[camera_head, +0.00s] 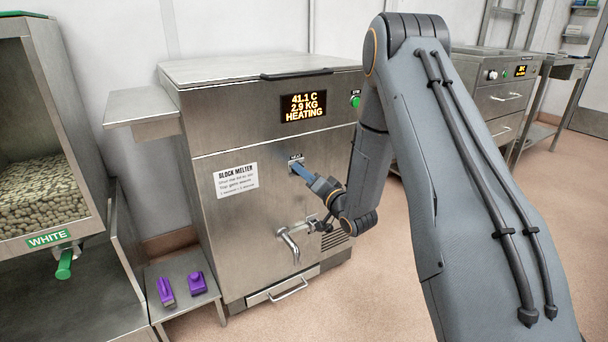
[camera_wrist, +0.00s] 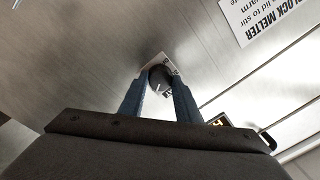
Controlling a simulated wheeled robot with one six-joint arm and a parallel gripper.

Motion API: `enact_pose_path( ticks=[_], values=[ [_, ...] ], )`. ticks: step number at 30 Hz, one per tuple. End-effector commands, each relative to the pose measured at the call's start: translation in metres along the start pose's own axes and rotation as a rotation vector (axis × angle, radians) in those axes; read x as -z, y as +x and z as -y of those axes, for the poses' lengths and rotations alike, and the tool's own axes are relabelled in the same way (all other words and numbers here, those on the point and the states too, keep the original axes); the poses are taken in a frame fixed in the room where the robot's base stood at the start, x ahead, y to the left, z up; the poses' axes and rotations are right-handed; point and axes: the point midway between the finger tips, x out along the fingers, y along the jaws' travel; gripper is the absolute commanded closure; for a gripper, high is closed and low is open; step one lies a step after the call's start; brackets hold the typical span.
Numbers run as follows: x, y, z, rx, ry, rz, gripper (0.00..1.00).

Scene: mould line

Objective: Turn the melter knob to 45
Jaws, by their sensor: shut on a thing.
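The block melter (camera_head: 240,130) is a steel cabinet with a lit display (camera_head: 303,106) reading 41.1 C, 2.9 KG, HEATING. Its knob (camera_wrist: 160,78) is round and dark with a pale pointer line, on a small white label plate, in the wrist view. My gripper (camera_head: 297,168) reaches the front panel below the display, its blue fingers over the knob. In the wrist view my gripper (camera_wrist: 160,92) has one finger on each side of the knob, shut on it. In the head view the fingers hide the knob, and the dial's numbers are too small to read.
A tap (camera_head: 290,243) sticks out below my gripper. A green button (camera_head: 355,101) sits right of the display. Purple items (camera_head: 197,283) lie on a low shelf at left. A bin of pale pellets labelled WHITE (camera_head: 48,238) stands far left. Open floor lies at right.

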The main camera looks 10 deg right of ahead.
Motion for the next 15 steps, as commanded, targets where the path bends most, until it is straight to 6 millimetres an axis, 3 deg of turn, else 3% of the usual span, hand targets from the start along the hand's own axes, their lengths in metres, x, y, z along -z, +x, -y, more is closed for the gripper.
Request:
enact_pose_path(
  ticks=[1, 4, 15],
  values=[
    [-0.0004, -0.0001, 0.0002, 0.0, 0.0, 0.001, 0.68],
    [-0.0004, 0.0, 0.0002, 0.0, 0.0, 0.001, 0.51],
    [0.0, -0.0046, -0.0002, -0.001, 0.0, 0.001, 0.51]
  ],
)
